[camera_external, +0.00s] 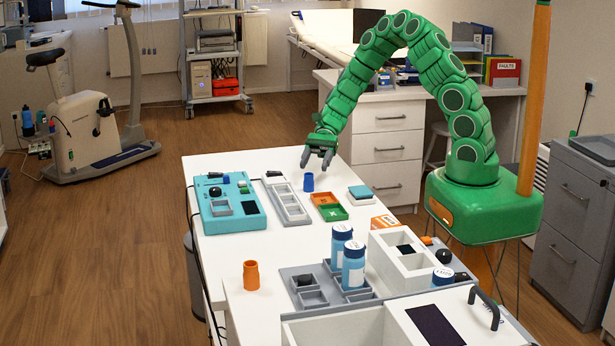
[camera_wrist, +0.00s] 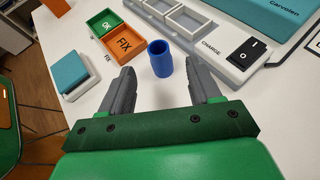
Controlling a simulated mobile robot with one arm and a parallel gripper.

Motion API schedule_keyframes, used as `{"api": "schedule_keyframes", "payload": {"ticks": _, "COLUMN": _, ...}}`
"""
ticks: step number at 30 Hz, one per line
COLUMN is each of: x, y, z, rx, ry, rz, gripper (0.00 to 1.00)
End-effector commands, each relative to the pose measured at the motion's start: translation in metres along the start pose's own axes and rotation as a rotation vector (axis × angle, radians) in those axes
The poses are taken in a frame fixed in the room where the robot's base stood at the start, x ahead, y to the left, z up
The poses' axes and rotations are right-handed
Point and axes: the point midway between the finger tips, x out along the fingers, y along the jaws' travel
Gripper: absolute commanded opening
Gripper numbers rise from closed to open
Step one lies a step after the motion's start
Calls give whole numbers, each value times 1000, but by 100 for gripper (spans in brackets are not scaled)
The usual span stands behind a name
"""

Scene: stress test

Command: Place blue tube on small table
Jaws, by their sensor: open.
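The blue tube (camera_external: 308,182) stands upright on the white table (camera_external: 330,236), near its far end. My gripper (camera_external: 318,160) is open just above and behind it. In the wrist view the blue tube (camera_wrist: 160,58) stands just beyond the fingertips, about midway between the two grey fingers of my gripper (camera_wrist: 160,82). Nothing is held, and the fingers look apart from the tube. Which surface is the small table is not clear from these frames.
The orange and green trays (camera_external: 328,206) lie right beside the tube. A grey charging strip (camera_external: 287,205) and a turquoise box (camera_external: 228,200) lie left. Blue bottles (camera_external: 353,265) and an orange tube (camera_external: 251,275) stand nearer the camera. Bare tabletop surrounds the tube's far side.

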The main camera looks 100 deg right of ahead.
Motion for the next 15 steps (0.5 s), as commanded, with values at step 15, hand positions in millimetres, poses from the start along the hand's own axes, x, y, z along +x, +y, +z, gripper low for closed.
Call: {"api": "schedule_keyframes", "payload": {"ticks": 15, "x": 48, "y": 0, "z": 6, "rx": -2, "ry": 0, "rz": 3, "gripper": 63}}
